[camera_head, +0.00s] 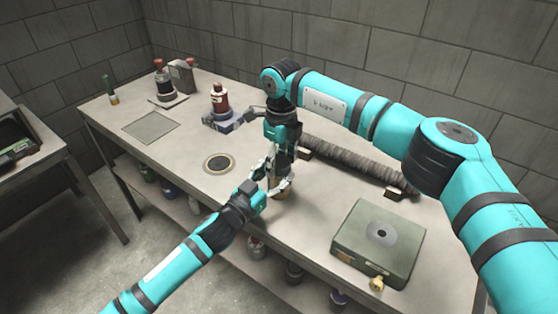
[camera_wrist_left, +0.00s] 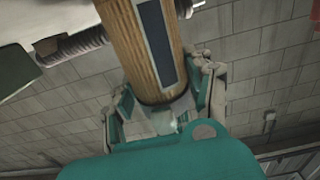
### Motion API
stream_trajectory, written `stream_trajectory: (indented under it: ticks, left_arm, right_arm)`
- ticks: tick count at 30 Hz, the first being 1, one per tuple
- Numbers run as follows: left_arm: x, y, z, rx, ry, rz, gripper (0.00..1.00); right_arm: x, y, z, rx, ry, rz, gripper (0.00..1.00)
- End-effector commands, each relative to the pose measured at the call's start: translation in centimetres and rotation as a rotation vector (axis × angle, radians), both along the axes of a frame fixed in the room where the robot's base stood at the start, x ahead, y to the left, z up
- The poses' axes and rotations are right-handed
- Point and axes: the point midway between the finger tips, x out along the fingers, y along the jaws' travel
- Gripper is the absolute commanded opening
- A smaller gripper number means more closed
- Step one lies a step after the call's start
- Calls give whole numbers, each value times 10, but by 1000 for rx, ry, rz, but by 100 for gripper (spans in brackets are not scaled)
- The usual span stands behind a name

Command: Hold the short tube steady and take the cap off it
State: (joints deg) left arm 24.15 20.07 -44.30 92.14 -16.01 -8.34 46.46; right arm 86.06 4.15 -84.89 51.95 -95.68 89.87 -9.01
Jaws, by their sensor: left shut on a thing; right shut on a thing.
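The short tube (camera_head: 278,192) shows as a small tan patch between my two grippers at the table's near edge. In the left wrist view it is a tan, wood-like cylinder (camera_wrist_left: 128,35) with a dark panel along its side. My left gripper (camera_head: 268,182) reaches in from the lower left and is shut on the tube; its fingers sit either side of it in the left wrist view (camera_wrist_left: 165,98). My right gripper (camera_head: 284,172) comes down from above and is shut at the tube's upper part. The cap is hidden by the fingers.
A ribbed mesh tube (camera_head: 355,165) lies on blocks behind. A green-grey case (camera_head: 360,225) with a brass knob (camera_head: 376,284) is at right. A round disc (camera_head: 219,163), a red-topped bottle (camera_head: 220,100) and a square plate (camera_head: 151,127) are at left. The table's front edge is close.

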Motion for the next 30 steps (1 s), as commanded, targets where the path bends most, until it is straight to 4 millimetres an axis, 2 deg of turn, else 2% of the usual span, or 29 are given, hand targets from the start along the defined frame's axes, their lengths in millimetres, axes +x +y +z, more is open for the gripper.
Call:
stream_trajectory:
  ticks: [5, 6, 7, 15, 25, 30]
  left_arm:
    - [1, 2, -5, 5, 11, 7, 0]
    - [1, 2, -6, 6, 12, 7, 0]
    - [1, 2, -6, 6, 13, 8, 0]
    - [0, 3, -10, 9, 19, 9, 0]
    - [0, 2, -7, 7, 13, 6, 0]
    - [0, 2, -6, 6, 10, 5, 0]
  right_arm:
    - [0, 1, 10, 3, -1, 2, 17]
    - [0, 1, 11, 4, -1, 2, 11]
    - [0, 1, 13, 4, -1, 3, 11]
    - [-1, 2, 22, 8, -3, 4, 10]
    - [0, 1, 21, 4, -1, 2, 10]
    - [0, 0, 35, 3, -3, 1, 10]
